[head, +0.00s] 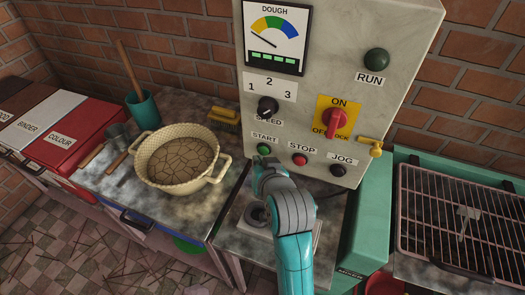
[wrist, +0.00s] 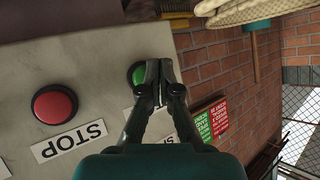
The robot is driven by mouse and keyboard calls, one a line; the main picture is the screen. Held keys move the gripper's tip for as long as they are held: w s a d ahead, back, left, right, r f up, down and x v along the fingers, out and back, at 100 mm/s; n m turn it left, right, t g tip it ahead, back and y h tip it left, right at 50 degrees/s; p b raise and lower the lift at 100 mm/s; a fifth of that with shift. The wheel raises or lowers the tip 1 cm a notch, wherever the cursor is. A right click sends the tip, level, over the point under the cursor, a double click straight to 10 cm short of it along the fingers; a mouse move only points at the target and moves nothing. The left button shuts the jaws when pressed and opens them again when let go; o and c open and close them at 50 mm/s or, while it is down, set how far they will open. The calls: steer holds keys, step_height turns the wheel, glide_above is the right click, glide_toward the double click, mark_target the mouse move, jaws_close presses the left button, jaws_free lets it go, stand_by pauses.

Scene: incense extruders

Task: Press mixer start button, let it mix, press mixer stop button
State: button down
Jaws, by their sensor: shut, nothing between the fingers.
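The green START button (head: 264,149) sits low on the grey control panel (head: 335,60). In the wrist view the START button (wrist: 137,75) is partly covered by my gripper (wrist: 158,66), whose shut, empty fingertips are right in front of it. I cannot tell whether they touch it. In the head view my gripper (head: 260,161) reaches up from below to the START button. The red STOP button (head: 299,159) is to the right of START, and it shows large in the wrist view (wrist: 54,104). The RUN lamp (head: 377,60) looks dark green.
A black JOG button (head: 338,170), a red ON/OFF switch (head: 336,122) and a black speed knob (head: 267,107) are close by on the panel. A cream basin (head: 158,184) of cracked brown dough stands left on the worktop. A wire rack (head: 465,220) is at the right.

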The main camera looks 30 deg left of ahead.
steer(key=shift+w, duration=0.1)
stand_by(0.5)
steer(key=shift+w+a, duration=0.1)
steer(key=shift+w, duration=0.2)
